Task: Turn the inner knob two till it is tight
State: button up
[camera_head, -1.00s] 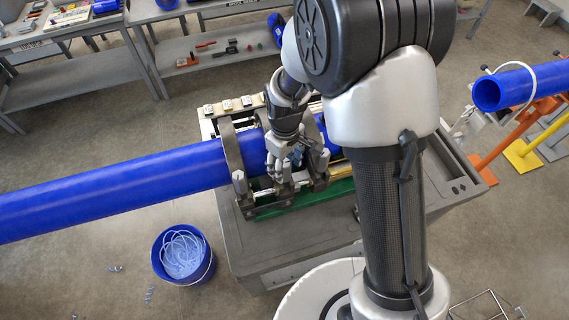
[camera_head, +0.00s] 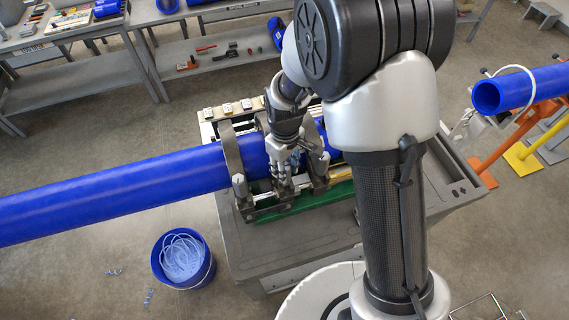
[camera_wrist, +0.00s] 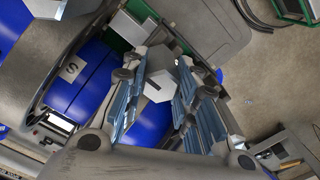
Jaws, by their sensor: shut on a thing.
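My gripper (camera_head: 284,181) is lowered at the near side of the pipe fusion machine, between the clamp rings. In the wrist view its blue-padded fingers (camera_wrist: 160,98) stand on both sides of a grey knob with a pale hexagonal end (camera_wrist: 158,88), and they are shut on it. In the head view the fingers hide most of this knob. Another grey knob (camera_head: 240,184) stands to the left on the outer clamp, and one (camera_head: 320,162) to the right, both free of the gripper. I cannot tell how tight the held knob is.
A long blue pipe (camera_head: 110,194) runs through the clamps from the left. The grey cart (camera_head: 290,240) carries the machine. A blue bucket (camera_head: 183,259) stands on the floor in front. Another blue pipe (camera_head: 530,88) rests on stands at the right. Benches are behind.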

jog(key=m, duration=0.3)
jog(key=shift+b, duration=0.3)
jog(key=shift+m, duration=1.5)
jog(key=m+b, duration=0.1)
jog(key=m, duration=0.2)
